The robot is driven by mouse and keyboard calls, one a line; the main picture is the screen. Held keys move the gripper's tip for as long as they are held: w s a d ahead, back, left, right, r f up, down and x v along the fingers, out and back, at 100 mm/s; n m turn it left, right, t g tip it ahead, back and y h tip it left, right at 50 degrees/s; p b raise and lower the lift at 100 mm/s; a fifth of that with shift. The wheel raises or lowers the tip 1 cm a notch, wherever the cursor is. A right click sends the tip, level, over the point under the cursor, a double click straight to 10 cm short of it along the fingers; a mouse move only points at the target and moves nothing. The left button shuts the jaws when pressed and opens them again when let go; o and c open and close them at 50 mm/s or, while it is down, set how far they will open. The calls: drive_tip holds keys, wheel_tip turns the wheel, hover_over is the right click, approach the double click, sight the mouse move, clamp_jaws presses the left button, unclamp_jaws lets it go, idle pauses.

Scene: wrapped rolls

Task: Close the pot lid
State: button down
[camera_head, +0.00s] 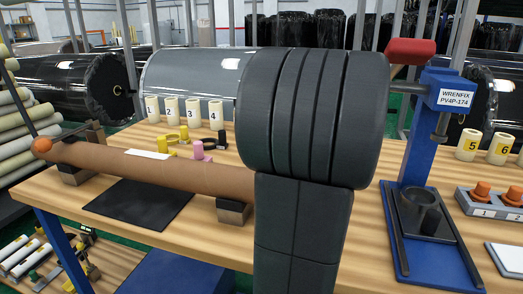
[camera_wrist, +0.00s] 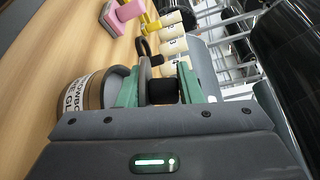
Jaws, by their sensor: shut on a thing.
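In the wrist view a brown glue pot (camera_wrist: 88,92) with a white lettered label stands on the wooden bench; the picture is turned, so its mouth points right. A thin grey lid (camera_wrist: 145,68) shows nearly edge-on beside the rim, with a black knob (camera_wrist: 162,91). My gripper (camera_wrist: 160,88) has a green finger on each side of the knob and is shut on it. The lid looks apart from the rim, though the fingers hide part of the gap. In the head view my dark arm hides the pot, lid and fingers.
Behind the pot are a pink-handled tool (camera_wrist: 124,12), yellow pieces (camera_head: 172,140) and white numbered cups (camera_head: 193,112). A brown roll (camera_head: 150,170) lies across the bench at left. A blue press (camera_head: 420,150) stands at right, beside a tray with orange knobs (camera_head: 490,203).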

drive_tip(key=shift+s+f+n+b, duration=0.15)
drive_tip(key=shift+n+b, duration=0.15)
drive_tip(key=shift+b, duration=0.2)
drive_tip(key=c, duration=1.1)
unclamp_jaws()
drive_tip(key=shift+d, duration=0.1)
drive_tip(key=p+v, duration=0.1)
drive_tip(key=v, duration=1.2)
drive_tip(key=shift+s+d+f+p, duration=0.1)
drive_tip(key=shift+s+d+p, duration=0.15)
drive_tip(key=shift+p, duration=0.15)
drive_tip(key=shift+a, duration=0.1)
drive_tip(key=shift+b+x, duration=0.65)
drive_tip(key=shift+x, duration=4)
drive_tip(key=shift+w, duration=0.1)
